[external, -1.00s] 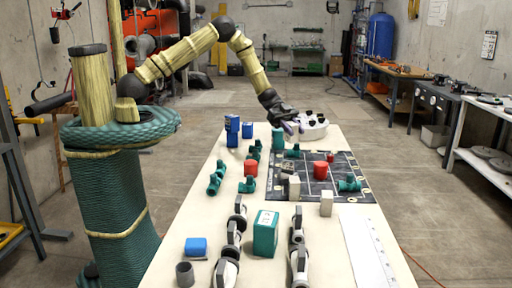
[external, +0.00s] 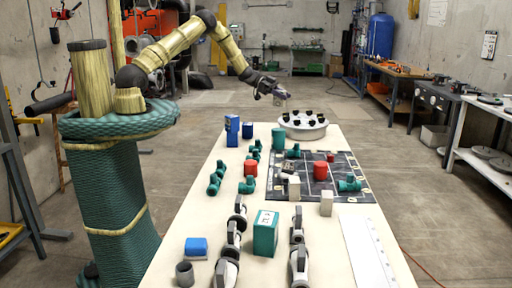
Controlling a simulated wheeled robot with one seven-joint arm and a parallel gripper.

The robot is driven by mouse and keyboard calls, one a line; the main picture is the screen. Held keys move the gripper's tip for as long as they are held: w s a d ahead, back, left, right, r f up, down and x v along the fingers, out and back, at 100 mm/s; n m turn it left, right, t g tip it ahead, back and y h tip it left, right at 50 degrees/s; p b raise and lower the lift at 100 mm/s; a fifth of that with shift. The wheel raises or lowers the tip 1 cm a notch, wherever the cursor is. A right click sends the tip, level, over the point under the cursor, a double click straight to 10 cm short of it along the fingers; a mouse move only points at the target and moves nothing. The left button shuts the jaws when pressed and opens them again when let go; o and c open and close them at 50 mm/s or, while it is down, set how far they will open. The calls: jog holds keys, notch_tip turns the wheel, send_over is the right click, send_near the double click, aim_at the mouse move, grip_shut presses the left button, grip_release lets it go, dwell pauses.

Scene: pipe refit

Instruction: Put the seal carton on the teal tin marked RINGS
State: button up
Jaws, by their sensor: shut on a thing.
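My gripper (external: 276,92) is up in the air over the far end of the table, shut on a small pale greyish-lilac thing (external: 283,95). It may be the seal carton, but it is too small and partly hidden to read. A teal square container (external: 265,236) with a white label on top stands upright at the near middle of the table. A teal cylinder (external: 278,139) stands farther back. I cannot read RINGS on either one. My gripper is well apart from both.
A white round rack (external: 303,131) with black tops stands below and right of my gripper. Grey-black valves (external: 298,262) flank the teal container.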

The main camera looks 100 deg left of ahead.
jog(key=shift+f, duration=0.1)
jog(key=p, duration=0.2)
send_over(282, 130)
jog(key=shift+a+f, duration=0.15)
jog(key=shift+f, duration=1.25)
jog(key=shift+a+f, duration=0.1)
jog(key=shift+f, duration=1.3)
jog(key=shift+f, duration=0.1)
notch_tip(282, 130, down, 4)
jog(key=shift+r+p, duration=0.15)
jog(key=shift+p, duration=0.25)
jog(key=shift+f, duration=0.2)
jog(key=shift+f+b, duration=0.35)
jog(key=shift+b, duration=0.05)
jog(key=shift+f, duration=0.1)
